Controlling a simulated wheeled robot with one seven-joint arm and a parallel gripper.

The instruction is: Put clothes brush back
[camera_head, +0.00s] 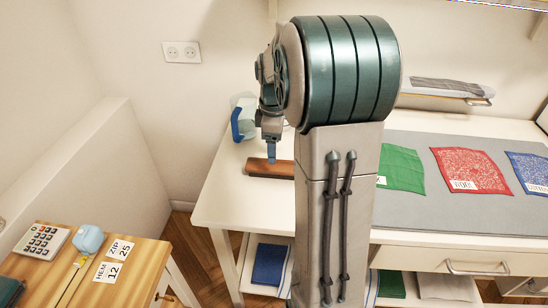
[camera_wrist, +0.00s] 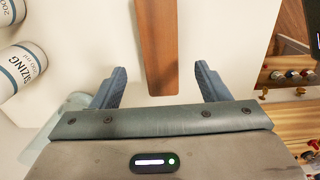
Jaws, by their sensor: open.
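A long brown wooden piece, which looks like the back of the clothes brush (camera_head: 262,168), lies on the white table (camera_head: 222,198) near its left end. My gripper (camera_head: 271,155) is above it, pointing down. In the wrist view the brush (camera_wrist: 158,45) runs from the top edge down between my two open blue-grey fingers (camera_wrist: 160,82). There is a gap on each side of it, and nothing is held. I cannot see bristles. My arm hides part of the table to the right of the brush.
White bottles labelled SIZING (camera_wrist: 22,68) stand left in the wrist view. A blue-handled container (camera_head: 240,124) stands behind the brush. Green, red (camera_head: 470,170) and blue cloths lie on a grey mat to the right. A separate wooden table (camera_head: 130,262) holds a calculator (camera_head: 42,240).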

